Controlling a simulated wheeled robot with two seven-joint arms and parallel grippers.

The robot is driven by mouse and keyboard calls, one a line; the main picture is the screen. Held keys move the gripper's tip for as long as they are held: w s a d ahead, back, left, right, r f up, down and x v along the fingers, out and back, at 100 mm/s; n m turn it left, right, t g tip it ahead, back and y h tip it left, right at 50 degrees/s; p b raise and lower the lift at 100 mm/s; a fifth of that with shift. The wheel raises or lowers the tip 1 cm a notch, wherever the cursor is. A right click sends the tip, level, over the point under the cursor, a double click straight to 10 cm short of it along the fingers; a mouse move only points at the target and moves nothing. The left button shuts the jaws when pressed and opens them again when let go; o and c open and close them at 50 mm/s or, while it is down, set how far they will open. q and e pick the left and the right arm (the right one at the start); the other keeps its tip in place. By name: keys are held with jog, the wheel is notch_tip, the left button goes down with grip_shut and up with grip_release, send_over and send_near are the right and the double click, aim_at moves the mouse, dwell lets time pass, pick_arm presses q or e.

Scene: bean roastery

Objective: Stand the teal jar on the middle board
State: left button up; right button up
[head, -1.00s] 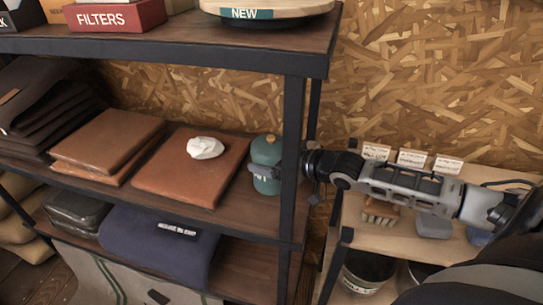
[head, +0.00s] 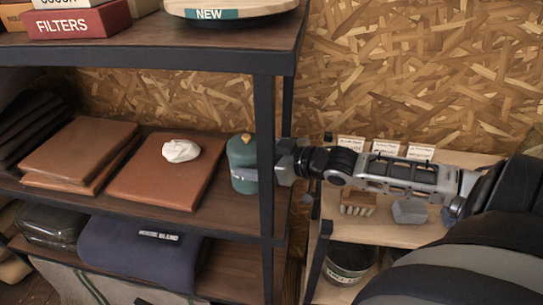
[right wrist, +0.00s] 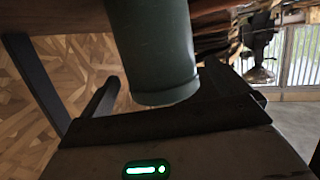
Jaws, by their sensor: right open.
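The teal jar (head: 243,165), with a rounded lid and small wooden knob, is upright at the right end of the middle board (head: 222,213), close behind the front post. Its base appears to be on the board. My right gripper (head: 272,167) reaches in from the right, partly hidden by the post. In the right wrist view the jar (right wrist: 155,50) shows in front of the palm, between the open fingers (right wrist: 160,95). I cannot tell whether a finger touches it. My left gripper is out of view.
A black front post (head: 265,150) stands beside the jar. A brown leather-like pad (head: 165,175) with a crumpled white cloth (head: 181,151) lies left of the jar. A navy folded cloth (head: 140,255) is below. A pale side table (head: 400,235) stands at right.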

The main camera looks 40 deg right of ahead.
jog(key=shift+p+v, duration=0.3)
jog(key=shift+v, duration=1.65)
jog(key=shift+r, duration=0.15)
